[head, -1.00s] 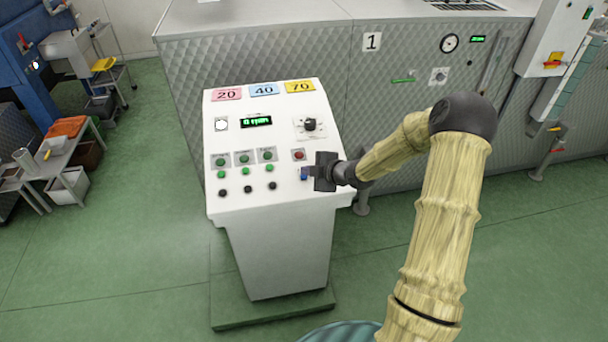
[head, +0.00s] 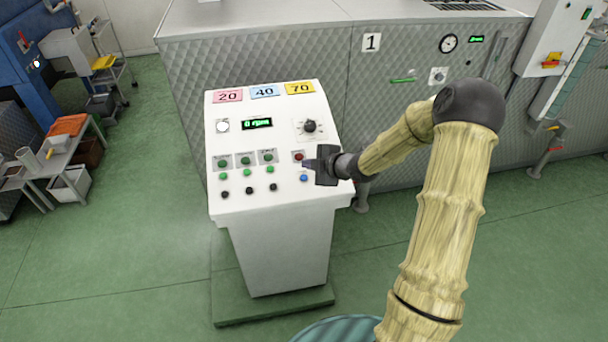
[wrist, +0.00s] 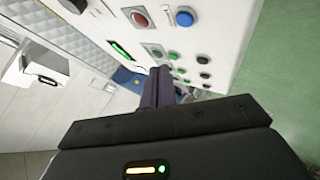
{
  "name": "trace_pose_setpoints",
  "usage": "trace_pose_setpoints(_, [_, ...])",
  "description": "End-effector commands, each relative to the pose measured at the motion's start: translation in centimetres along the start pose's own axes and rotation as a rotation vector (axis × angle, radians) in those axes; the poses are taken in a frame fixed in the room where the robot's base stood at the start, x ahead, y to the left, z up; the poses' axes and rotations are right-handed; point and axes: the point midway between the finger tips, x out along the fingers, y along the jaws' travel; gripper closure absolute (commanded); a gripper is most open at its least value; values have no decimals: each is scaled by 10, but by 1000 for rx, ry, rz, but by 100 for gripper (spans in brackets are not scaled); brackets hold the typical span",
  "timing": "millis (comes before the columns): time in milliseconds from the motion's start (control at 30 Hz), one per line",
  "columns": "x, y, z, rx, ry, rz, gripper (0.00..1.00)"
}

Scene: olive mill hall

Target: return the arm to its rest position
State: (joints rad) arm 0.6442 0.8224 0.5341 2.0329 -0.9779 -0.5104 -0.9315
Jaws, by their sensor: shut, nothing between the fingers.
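My gripper (head: 308,164) is in front of the right side of the white control panel (head: 280,294), close to the red button (head: 299,156) and above the blue button (head: 304,178). In the wrist view my gripper (wrist: 160,72) has its fingers together, with nothing between them. The blue button (wrist: 184,19) and the red button (wrist: 139,18) show past the fingers there. My arm reaches in from the right, bent at a dark elbow. I cannot tell exactly how far the fingertips are from the panel face.
The panel carries several green and black buttons, a dial (head: 310,126), a display (head: 257,124) reading 0 rpm, and cards 20, 40 and 70. A large metal machine (head: 250,60) stands behind. A cluttered table (head: 62,160) is at left. Green floor between is clear.

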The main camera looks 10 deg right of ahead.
Motion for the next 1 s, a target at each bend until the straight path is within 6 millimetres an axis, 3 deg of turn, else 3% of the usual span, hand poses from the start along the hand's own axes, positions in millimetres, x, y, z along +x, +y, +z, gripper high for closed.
trace_pose_setpoints(767, [0,-1,0,4,-4,-4,100])
trace_pose_setpoints(1000, [-18,-18,-10,147,-151,-98,100])
